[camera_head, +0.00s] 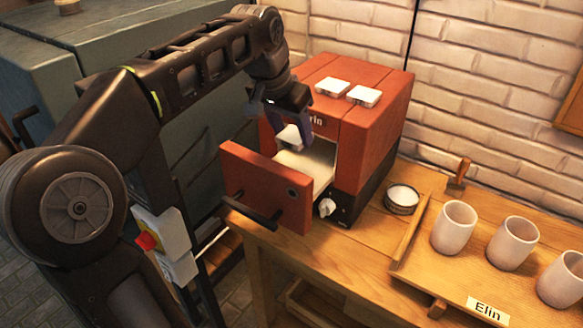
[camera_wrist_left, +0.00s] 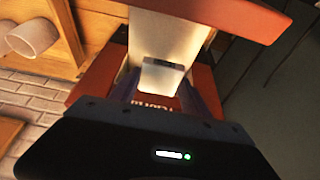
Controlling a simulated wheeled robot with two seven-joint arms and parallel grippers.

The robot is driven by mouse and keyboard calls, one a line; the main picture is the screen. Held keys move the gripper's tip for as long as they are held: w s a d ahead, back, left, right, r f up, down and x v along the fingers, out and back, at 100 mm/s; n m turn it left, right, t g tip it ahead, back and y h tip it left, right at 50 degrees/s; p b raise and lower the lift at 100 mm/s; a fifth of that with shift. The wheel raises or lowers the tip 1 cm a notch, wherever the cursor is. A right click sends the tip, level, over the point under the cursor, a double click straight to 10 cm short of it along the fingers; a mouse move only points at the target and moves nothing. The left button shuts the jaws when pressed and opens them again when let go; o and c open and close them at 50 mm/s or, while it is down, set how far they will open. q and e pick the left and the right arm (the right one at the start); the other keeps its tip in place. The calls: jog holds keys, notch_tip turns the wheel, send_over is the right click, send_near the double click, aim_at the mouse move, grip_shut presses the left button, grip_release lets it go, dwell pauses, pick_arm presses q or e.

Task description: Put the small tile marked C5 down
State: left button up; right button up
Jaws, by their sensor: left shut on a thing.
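My left gripper (camera_head: 293,131) is shut on a small white tile (camera_head: 289,137), held at the open front of the red kiln (camera_head: 372,140). The tile also shows between the fingers in the left wrist view (camera_wrist_left: 162,77). No mark on it can be read, so I cannot tell if it is C5. Below it is the kiln's pale inner shelf (camera_head: 306,166); I cannot tell whether they touch. Two more white tiles, one on the left (camera_head: 333,88) and one on the right (camera_head: 364,96), lie on top of the kiln. My right gripper is not in view.
The kiln's red door (camera_head: 262,188) stands open at the front, with a dark handle. To the right, on the wooden table (camera_head: 370,262), are a small bowl of white stuff (camera_head: 402,198) and a tray with three pale cups, the nearest here (camera_head: 453,227). A name card (camera_head: 487,309) reads "Elin".

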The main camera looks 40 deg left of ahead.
pick_arm(q)
notch_tip(320, 180, down, 5)
jog(key=shift+f, duration=0.1)
jog(key=shift+f, duration=1.9)
jog(key=shift+f, duration=0.25)
jog(key=o, duration=1.4)
jog(key=shift+r, duration=0.1)
jog(key=shift+o, duration=0.2)
jog(key=shift+r, duration=0.1)
